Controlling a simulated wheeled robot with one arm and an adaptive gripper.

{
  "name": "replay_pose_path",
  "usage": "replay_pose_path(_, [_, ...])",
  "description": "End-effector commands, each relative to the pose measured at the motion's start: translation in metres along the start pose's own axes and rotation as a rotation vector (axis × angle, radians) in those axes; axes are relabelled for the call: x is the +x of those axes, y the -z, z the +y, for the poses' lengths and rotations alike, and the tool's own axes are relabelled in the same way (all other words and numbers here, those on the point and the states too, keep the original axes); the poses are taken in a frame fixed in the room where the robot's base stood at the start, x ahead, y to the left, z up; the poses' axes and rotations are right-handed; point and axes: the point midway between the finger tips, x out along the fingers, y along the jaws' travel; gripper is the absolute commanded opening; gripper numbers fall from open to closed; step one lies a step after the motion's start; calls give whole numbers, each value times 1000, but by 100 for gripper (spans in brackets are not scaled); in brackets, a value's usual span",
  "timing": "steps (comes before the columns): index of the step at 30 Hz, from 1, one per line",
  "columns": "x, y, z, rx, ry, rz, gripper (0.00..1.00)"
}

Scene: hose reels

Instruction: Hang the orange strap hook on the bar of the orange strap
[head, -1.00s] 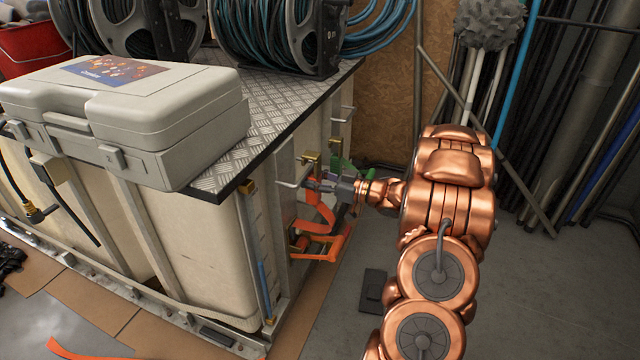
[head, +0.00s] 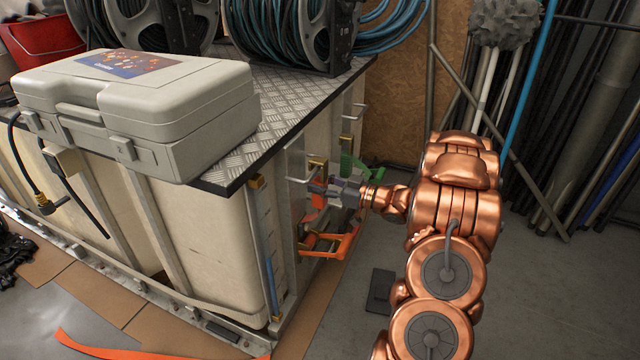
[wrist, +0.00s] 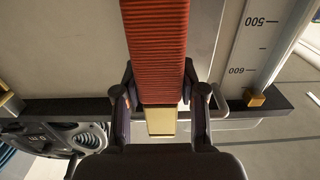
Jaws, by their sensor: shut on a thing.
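In the head view my gripper (head: 326,188) is at the end face of the tank frame, beside a short silver bar (head: 297,181). In the wrist view its two dark fingers (wrist: 160,112) close around the lower end of the wide orange strap (wrist: 156,50). A brass-coloured plate (wrist: 161,122) shows between the fingers at the strap's end; it looks like the hook, but its shape is hidden. The orange ratchet (head: 332,243) hangs below the gripper in the head view. I cannot tell whether the hook touches the bar.
A grey case (head: 140,110) and hose reels (head: 290,30) stand on the checkered metal top (head: 262,137). A green part (head: 358,168) is just behind the gripper. Pipes (head: 590,130) lean at the right. The floor (head: 530,290) is clear at the lower right.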

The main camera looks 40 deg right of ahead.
Motion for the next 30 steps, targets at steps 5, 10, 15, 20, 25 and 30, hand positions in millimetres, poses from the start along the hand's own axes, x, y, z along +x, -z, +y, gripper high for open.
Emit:
replay_pose_path(5, [0, 0, 0, -1, 0, 1, 49])
replay_pose_path(10, [0, 0, 0, -1, 0, 0, 66])
replay_pose_path(15, [0, 0, 0, 0, 0, 0, 70])
replay_pose_path(20, [0, 0, 0, 0, 0, 0, 70])
replay_pose_path(25, [-9, 0, 1, -1, -2, 0, 70])
replay_pose_path(30, [-31, 0, 1, -1, -4, -2, 70])
